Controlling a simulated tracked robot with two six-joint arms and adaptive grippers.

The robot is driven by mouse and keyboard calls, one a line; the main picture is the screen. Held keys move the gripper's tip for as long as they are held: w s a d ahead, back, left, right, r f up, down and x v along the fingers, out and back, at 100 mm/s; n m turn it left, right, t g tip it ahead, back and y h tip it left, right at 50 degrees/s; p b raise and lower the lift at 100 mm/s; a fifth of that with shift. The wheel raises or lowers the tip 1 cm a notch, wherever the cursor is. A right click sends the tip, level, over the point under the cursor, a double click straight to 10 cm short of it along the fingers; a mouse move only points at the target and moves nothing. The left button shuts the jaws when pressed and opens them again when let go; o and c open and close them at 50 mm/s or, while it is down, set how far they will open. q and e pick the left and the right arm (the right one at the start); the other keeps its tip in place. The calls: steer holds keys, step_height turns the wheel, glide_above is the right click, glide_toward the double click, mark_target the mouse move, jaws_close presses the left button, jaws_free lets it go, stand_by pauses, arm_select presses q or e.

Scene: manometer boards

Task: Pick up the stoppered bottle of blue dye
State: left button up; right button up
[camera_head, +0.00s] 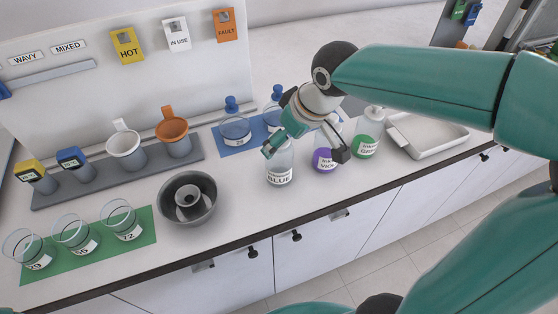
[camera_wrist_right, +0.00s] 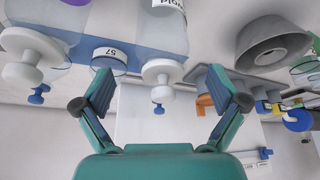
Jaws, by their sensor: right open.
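The stoppered bottle with the BLUE label (camera_head: 279,172) stands upright near the counter's front edge; my gripper hides its top in the head view. In the right wrist view the bottle (camera_wrist_right: 163,28) hangs upside down in the picture, its white stopper (camera_wrist_right: 162,71) in line with the gap between the fingers. My right gripper (camera_head: 304,151) is open, its fingers spread over the bottles; it also shows in the right wrist view (camera_wrist_right: 160,88). Nothing is seen between its pads, and I cannot tell whether it touches the bottle. My left gripper is not in view.
Blue-stoppered flasks (camera_head: 235,128) sit behind on a blue mat. A grey bowl (camera_head: 187,211) is left, with beakers (camera_head: 121,222) on a green mat. A white tray (camera_head: 403,145) lies far right.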

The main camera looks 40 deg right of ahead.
mark_target(279, 161)
steer(key=shift+s+p+x, duration=0.15)
steer(key=shift+x, duration=1.35)
steer(key=shift+s+p+x, duration=0.15)
steer(key=shift+x, duration=1.35)
steer(key=shift+a, duration=0.1)
steer(key=c, duration=1.2)
